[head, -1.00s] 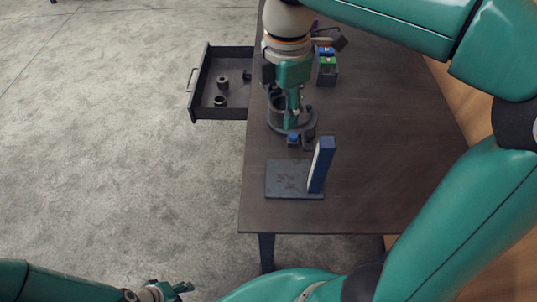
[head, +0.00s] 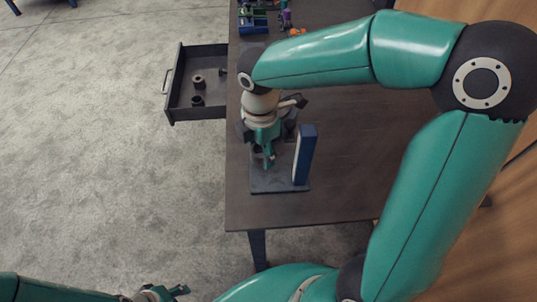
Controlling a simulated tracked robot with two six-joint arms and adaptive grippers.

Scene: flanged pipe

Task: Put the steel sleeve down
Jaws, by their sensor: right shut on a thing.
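My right gripper (head: 266,163) points down over the dark base plate (head: 268,189) of a stand with a blue upright (head: 304,154). It is shut on a small dark grey piece, which I take to be the steel sleeve (head: 257,157). The fingers cover most of the sleeve, and I cannot tell whether it touches the plate. The blue upright stands just right of the gripper. My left gripper (head: 165,293) is at the bottom left edge, away from the table; its finger opening is unclear.
An open drawer (head: 172,98) juts from the table's left side with two dark ring-like parts (head: 198,80) inside. Blue and green blocks (head: 252,22) stand at the far end of the table. The table (head: 350,150) right of the upright is clear. My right arm hides part of the tabletop.

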